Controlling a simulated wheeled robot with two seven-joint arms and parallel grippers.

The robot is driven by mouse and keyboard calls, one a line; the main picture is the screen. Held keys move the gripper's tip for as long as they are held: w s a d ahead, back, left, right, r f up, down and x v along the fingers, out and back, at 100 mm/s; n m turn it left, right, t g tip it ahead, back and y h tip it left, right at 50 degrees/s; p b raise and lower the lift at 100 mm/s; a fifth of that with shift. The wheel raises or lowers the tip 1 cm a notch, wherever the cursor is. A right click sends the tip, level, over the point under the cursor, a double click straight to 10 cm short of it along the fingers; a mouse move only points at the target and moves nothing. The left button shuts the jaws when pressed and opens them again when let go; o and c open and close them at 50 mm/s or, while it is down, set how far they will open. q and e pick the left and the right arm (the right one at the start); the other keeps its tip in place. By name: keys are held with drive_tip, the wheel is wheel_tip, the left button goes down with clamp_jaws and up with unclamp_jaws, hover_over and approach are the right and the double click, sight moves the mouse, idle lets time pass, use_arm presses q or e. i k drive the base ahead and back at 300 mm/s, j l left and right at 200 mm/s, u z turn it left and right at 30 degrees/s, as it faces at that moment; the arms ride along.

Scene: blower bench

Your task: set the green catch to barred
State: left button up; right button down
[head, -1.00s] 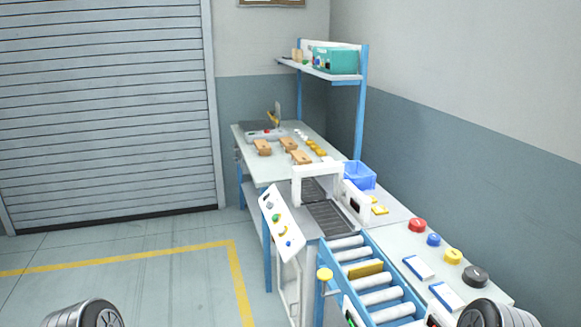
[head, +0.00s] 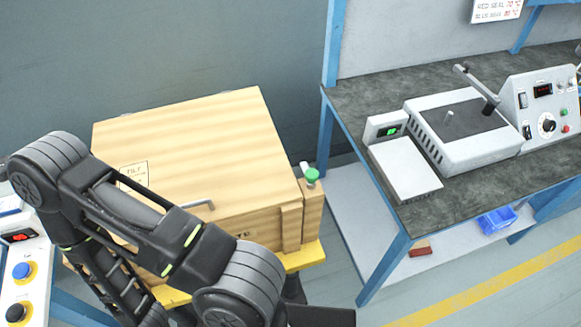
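A green round knob (head: 312,176), which looks like the green catch, sits on top of a wooden block at the right front corner of a wooden crate (head: 180,150). A small pale piece stands just behind the knob. I cannot read from this view which setting the catch is in. The crate's lid looks closed and has a grey handle near its front edge. My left arm crosses in front of the crate; a dark block at the bottom edge (head: 320,316) seems part of its gripper. Its fingers are out of frame. My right gripper is not in view.
The crate rests on a yellow-edged stand. A dark-topped bench (head: 360,100) with a sealing machine (head: 465,135) and a small scale (head: 405,170) stands to the right. A blue bin (head: 497,220) lies below it. A control panel (head: 22,270) is at far left.

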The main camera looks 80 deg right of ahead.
sight(311, 174)
drive_tip(key=z, duration=0.45)
drive_tip(key=k+l+z, duration=0.1)
drive_tip(key=z, duration=0.8)
drive_tip(key=l+z, duration=0.15)
drive_tip(key=z, duration=0.3)
drive_tip(key=k+l+z, duration=0.1)
drive_tip(key=z, duration=0.8)
